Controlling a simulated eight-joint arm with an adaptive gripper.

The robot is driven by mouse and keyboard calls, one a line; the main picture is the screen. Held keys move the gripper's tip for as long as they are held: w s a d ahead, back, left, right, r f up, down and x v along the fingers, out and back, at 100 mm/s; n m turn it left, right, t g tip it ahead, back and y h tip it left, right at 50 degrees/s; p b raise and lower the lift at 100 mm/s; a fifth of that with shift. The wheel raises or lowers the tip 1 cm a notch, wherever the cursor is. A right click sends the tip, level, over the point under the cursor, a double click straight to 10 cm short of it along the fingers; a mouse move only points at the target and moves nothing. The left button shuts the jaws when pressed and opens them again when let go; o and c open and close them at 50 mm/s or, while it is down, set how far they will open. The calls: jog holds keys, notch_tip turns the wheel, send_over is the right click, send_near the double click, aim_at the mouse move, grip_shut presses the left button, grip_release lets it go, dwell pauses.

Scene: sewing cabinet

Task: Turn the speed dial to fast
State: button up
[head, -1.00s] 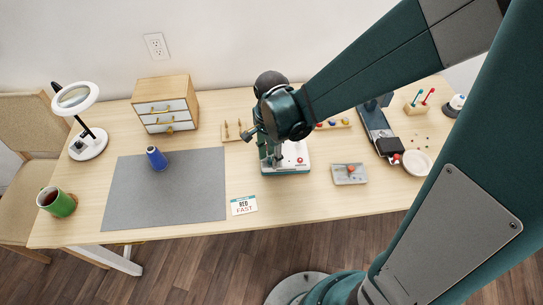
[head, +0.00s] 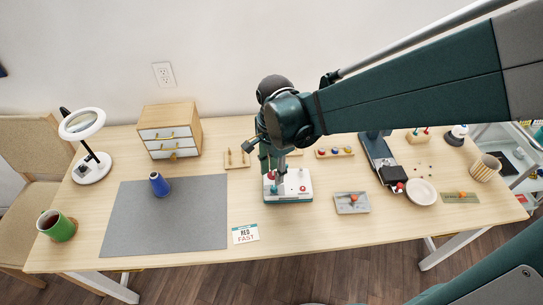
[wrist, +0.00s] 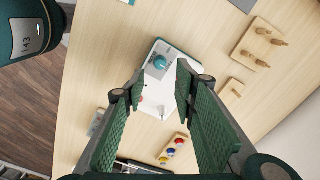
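A white box with a teal base (head: 301,194) stands on the table below my gripper (head: 278,170), which partly covers it in the head view. In the wrist view its white top (wrist: 151,102) carries a round teal knob (wrist: 160,62) on a grey plate and a small red spot. My gripper (wrist: 160,84) is open and empty, its fingers apart above the box. I cannot tell whether a fingertip touches it. A card reading "RED" and "FAST" (head: 245,233) lies at the front of the table. The dial's pointer is too small to read.
A grey tray (head: 345,207) and a dark machine (head: 377,150) are to the right. A board with pegs (head: 236,163) and a board with coloured knobs (head: 334,153) are behind.

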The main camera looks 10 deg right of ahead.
jog(key=shift+r, duration=2.25)
jog(key=shift+d, duration=0.1)
jog(key=s+d+r+n+t, duration=0.3)
jog(key=s+d+r+n, duration=0.1)
jog(key=d+r+n, duration=0.1)
jog(key=s+d+r+n+t, duration=0.4)
jog(key=d+n, duration=0.3)
jog(key=d, duration=0.3)
jog(key=shift+s+r+n, duration=0.4)
jog(key=shift+s+r, duration=0.15)
